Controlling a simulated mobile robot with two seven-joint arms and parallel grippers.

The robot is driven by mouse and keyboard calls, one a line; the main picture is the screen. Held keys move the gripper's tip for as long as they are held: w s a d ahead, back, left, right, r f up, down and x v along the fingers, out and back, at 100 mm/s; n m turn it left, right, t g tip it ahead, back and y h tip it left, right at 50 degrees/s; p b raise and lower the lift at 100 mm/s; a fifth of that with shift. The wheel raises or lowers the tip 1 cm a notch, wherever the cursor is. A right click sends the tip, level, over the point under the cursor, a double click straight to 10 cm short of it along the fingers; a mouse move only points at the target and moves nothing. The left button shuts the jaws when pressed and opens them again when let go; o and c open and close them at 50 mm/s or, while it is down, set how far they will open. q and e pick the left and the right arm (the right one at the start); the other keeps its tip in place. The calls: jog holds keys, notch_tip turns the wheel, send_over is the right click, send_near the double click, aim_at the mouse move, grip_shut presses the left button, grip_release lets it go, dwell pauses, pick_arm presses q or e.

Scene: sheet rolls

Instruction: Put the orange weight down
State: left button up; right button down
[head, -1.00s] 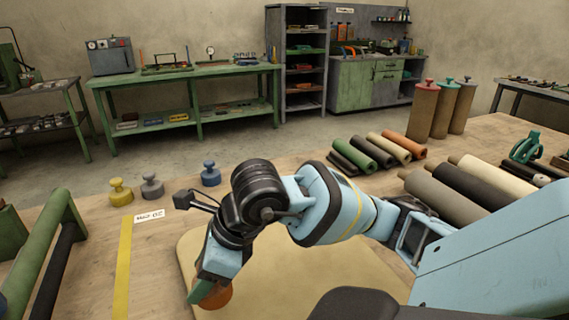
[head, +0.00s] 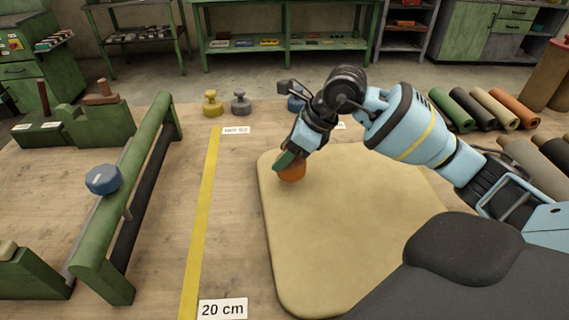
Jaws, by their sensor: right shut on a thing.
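The orange weight (head: 292,171) is at the far left corner of the tan mat (head: 345,225). My right gripper (head: 289,160) is shut on it from above, and its green fingers hide the weight's top. I cannot tell whether the weight's underside touches the mat. My left gripper does not show.
A yellow weight (head: 213,104), a grey weight (head: 241,102) and a partly hidden blue weight (head: 296,101) stand behind the mat. A yellow strip (head: 205,205) runs left of it. A green frame (head: 120,200) stands further left. Rolled sheets (head: 452,110) lie at the right.

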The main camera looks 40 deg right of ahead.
jog(key=shift+w+d, duration=1.15)
jog(key=shift+w, duration=0.3)
jog(key=shift+w+d, duration=0.15)
jog(key=shift+w, duration=0.05)
jog(key=shift+w+d+f, duration=0.1)
jog(key=shift+f, duration=1.65)
jog(key=shift+f, duration=0.1)
jog(key=c, duration=0.5)
grip_release()
jog(key=shift+f, duration=0.1)
jog(key=v, duration=1.2)
